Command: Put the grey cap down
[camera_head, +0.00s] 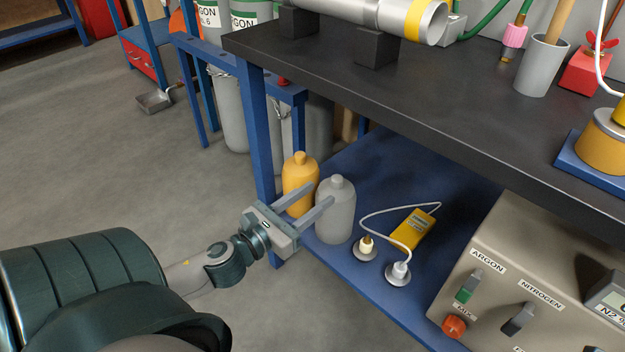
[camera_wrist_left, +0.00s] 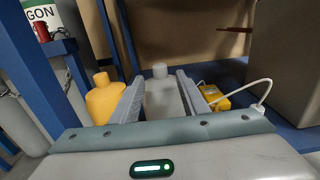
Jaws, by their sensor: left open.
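The grey cap (camera_head: 338,222), bottle-shaped with a small knob on top, stands upright on the blue lower shelf (camera_head: 376,160) under the bench. A similar yellow cap (camera_head: 297,172) stands close to its left. My left gripper (camera_head: 321,194) is open, its fingers reaching in from the left at the grey cap's upper part. In the left wrist view the grey cap (camera_wrist_left: 162,98) shows between the two fingers, and the yellow cap (camera_wrist_left: 103,100) is outside the left finger. Whether a finger touches either cap I cannot tell. My right gripper is not in view.
A yellow meter (camera_head: 412,229) with a white cable and two round fittings (camera_head: 398,273) lies right of the grey cap. A beige gas panel (camera_head: 540,270) stands further right. The dark bench top (camera_head: 440,100) overhangs the shelf. A blue leg (camera_head: 258,130) rises behind the gripper.

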